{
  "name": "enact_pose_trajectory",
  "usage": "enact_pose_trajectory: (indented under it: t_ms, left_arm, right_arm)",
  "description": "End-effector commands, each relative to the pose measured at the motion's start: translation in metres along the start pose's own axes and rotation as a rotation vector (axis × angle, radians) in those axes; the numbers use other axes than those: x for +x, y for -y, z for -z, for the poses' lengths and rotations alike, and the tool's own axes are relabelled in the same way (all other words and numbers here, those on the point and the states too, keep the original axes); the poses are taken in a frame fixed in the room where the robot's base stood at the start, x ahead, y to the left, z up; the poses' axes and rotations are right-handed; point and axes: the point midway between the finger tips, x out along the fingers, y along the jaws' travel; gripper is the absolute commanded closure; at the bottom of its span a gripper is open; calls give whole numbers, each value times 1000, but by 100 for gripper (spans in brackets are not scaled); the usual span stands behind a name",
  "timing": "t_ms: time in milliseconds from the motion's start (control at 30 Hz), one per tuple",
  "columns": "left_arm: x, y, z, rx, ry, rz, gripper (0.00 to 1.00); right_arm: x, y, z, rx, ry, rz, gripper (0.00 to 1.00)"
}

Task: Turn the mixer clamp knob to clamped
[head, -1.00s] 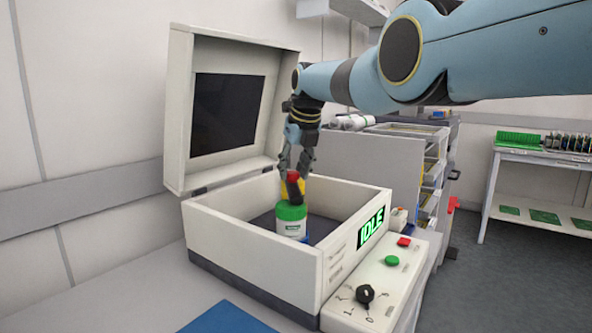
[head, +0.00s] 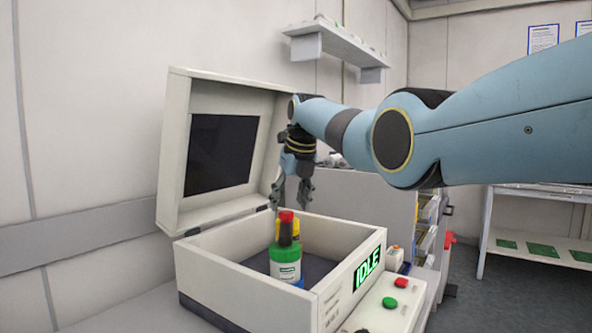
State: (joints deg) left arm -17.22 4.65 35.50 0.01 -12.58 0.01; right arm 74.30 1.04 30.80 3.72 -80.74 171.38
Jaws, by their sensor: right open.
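The mixer is a white box (head: 335,281) with its lid (head: 178,150) raised and a panel reading IDLE. Inside it stands a white jar with a green band (head: 285,262). A dark upright piece with a red top (head: 286,216) shows at the jar's top, with a yellow part (head: 295,232) just behind. I cannot tell whether the dark piece is the clamp knob or how it is set. My right gripper (head: 290,200) is open and empty, pointing down just above the red top, apart from it. My left gripper is out of view.
A wall shelf (head: 335,45) hangs above. A trolley with drawers (head: 427,225) stands behind right, a bench (head: 540,225) farther right.

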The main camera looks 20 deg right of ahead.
Motion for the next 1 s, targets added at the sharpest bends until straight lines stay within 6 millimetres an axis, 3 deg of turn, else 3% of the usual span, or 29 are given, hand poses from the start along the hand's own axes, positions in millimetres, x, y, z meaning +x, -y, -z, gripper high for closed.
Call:
enact_pose_trajectory:
  t_ms: [300,433,600,1000]
  left_arm:
    - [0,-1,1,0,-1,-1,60]
    - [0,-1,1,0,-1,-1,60]
    - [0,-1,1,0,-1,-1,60]
    - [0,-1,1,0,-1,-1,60]
  right_arm:
    - [-64,0,1,-1,3,1,41]
    - [-83,0,1,-1,1,0,41]
    - [-94,0,1,-1,-1,0,41]
    - [-95,0,1,-1,-1,0,41]
